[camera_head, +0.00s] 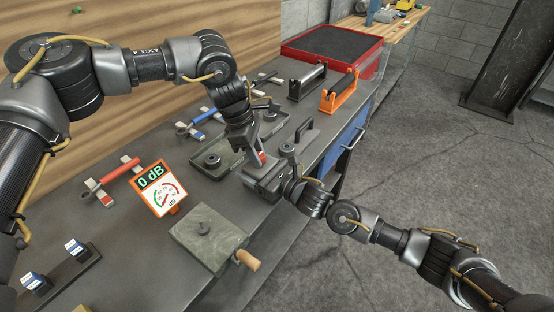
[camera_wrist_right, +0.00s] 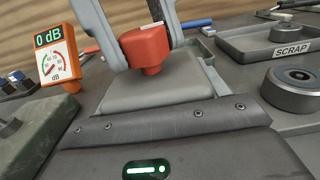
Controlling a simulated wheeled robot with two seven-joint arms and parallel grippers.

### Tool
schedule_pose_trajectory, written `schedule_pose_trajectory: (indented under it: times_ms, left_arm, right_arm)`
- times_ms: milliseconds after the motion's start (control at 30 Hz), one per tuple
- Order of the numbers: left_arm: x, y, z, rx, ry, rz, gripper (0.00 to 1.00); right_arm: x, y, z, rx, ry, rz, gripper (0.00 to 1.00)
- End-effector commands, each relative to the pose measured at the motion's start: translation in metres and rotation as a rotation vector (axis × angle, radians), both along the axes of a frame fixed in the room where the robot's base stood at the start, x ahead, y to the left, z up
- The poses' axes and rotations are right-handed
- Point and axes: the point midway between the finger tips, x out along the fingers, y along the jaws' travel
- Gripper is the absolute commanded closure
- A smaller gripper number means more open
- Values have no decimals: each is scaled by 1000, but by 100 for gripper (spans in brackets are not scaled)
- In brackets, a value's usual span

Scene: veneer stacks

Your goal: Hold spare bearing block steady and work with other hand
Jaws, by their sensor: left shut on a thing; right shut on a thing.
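A grey block (camera_head: 262,185), which looks like the spare bearing block, sits near the bench's front edge. It also shows in the right wrist view (camera_wrist_right: 170,88). My right gripper (camera_head: 280,180) is shut on it from the front right; its fingertips are mostly hidden. My left gripper (camera_head: 258,152) comes down from above, shut on a small orange-red piece (camera_wrist_right: 146,52). That piece is right over the block's top and seems to touch it, though the contact is unclear.
A meter reading 0 dB (camera_head: 158,188) stands to the left. A grey-green slab (camera_head: 205,235) with a wooden handle lies in front. A tray marked SCRAP (camera_wrist_right: 268,50) and a metal ring part (camera_wrist_right: 292,92) are nearby. Orange and black roller stands (camera_head: 340,95) are farther back.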

Motion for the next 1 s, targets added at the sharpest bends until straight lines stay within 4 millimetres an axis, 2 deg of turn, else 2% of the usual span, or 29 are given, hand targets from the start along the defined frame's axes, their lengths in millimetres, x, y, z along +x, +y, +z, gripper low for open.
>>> schedule_pose_trajectory:
  times_ms: [100,133,200,567,1000]
  left_arm:
    - [-1,-2,1,-3,1,-49,86]
    - [-1,-2,1,-3,1,-45,66]
    - [-1,-2,0,-3,2,-43,57]
    - [0,-1,3,-1,0,-40,56]
    - [0,-1,44,0,-1,-38,56]
  right_arm:
    - [-1,0,-2,-1,5,1,94]
    - [-1,0,-2,-1,5,1,94]
    - [-1,0,-2,-1,5,1,94]
    - [-1,0,-2,-1,5,0,94]
    - [0,0,-2,-2,4,0,94]
